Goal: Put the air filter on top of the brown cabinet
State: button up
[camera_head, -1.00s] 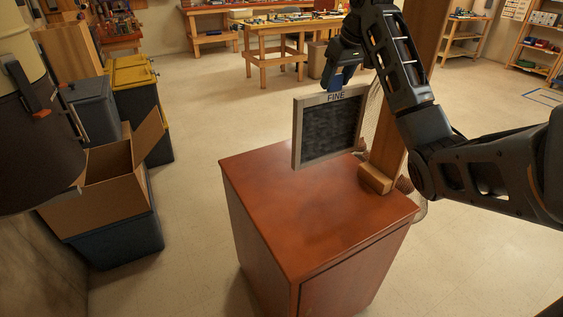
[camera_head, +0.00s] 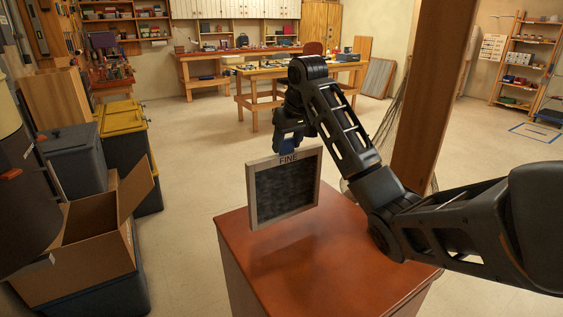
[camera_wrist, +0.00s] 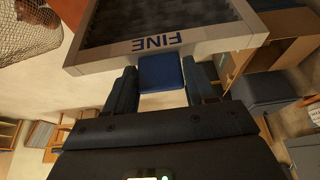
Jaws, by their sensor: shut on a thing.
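The air filter (camera_head: 284,188) is a thin square panel with a pale frame, a dark mesh and the word FINE along its top edge. My gripper (camera_head: 287,146) is shut on its blue tab at the top and holds it upright. In the head view it hangs over the left back part of the brown cabinet (camera_head: 340,262), whose reddish top is otherwise bare. The filter's lower edge looks a little above the top; contact cannot be told. In the wrist view, the fingers (camera_wrist: 162,85) flank the blue tab and the filter frame (camera_wrist: 165,46) lies beyond.
A wooden post (camera_head: 424,110) stands behind the cabinet, with wire netting (camera_head: 388,130) by it. An open cardboard box (camera_head: 95,240) and dark bins (camera_head: 75,160) are at left. A workbench (camera_head: 290,80) stands at the back. Floor between is clear.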

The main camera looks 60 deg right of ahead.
jog(key=shift+w+a+f, duration=0.55)
jog(key=shift+w+f, duration=0.1)
jog(key=shift+w, duration=0.05)
jog(key=shift+f+p, duration=0.3)
jog(key=shift+f, duration=1.7)
jog(key=o, duration=0.9)
jog(key=p, duration=0.3)
send_near(282, 153)
